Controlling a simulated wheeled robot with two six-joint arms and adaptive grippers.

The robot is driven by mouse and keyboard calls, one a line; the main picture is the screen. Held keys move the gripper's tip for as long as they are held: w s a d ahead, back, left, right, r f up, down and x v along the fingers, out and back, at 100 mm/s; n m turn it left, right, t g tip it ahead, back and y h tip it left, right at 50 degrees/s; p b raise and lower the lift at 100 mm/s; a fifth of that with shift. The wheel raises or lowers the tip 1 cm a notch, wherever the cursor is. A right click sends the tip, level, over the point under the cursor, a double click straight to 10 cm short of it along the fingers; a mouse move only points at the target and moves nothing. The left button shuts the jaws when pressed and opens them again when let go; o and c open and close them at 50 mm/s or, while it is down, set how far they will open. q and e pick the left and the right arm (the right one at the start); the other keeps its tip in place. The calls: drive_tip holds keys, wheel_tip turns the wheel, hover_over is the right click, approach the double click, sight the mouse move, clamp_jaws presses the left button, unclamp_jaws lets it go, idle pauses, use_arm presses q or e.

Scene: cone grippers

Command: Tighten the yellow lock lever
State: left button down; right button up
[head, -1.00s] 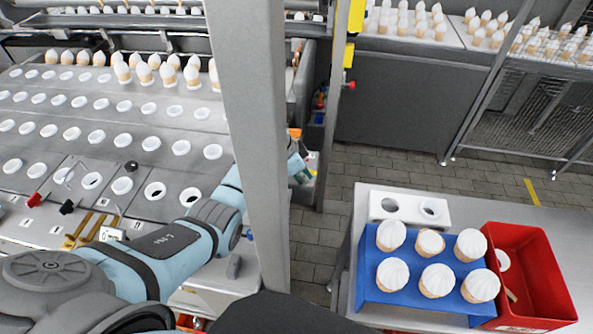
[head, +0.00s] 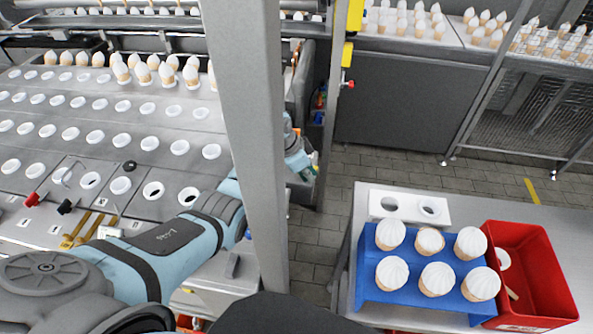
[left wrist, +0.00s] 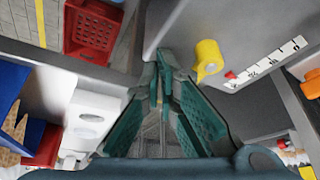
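The yellow lock lever (left wrist: 208,58) shows in the left wrist view as a short yellow cylinder-like part against a grey panel, right of my fingertips. My left gripper (left wrist: 163,64) has two teal latticed fingers that meet or nearly meet at their tips, with nothing seen between them. It is apart from the lever in the picture; the depth gap is hard to tell. In the head view my left arm passes behind a grey post, and I cannot make out the fingers or identify the lever. My right gripper is in neither view.
The upright grey post (head: 250,150) blocks part of the head view. A tray plate with round holes (head: 110,150) lies at left. A blue rack of cones (head: 415,300) and a red bin (head: 530,270) stand on the right table. A numbered white strip (left wrist: 265,63) lies beside the lever.

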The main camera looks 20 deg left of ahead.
use_arm(q)
drive_tip(key=shift+s+d+f, duration=0.1)
drive_tip(key=shift+s+f, duration=0.1)
drive_tip(key=shift+f, duration=0.15)
drive_tip(key=shift+s+r+p, duration=0.1)
drive_tip(key=shift+s+p, duration=0.05)
drive_tip(key=shift+p, duration=0.6)
drive_tip(key=shift+f+p, duration=0.2)
drive_tip(key=shift+p, duration=0.1)
drive_tip(key=shift+r+p, duration=0.35)
drive_tip(key=shift+r, duration=0.15)
drive_tip(key=r, duration=0.6)
drive_tip(key=shift+w+a, duration=0.3)
drive_tip(key=shift+w, duration=0.05)
drive_tip(key=shift+r, duration=0.5)
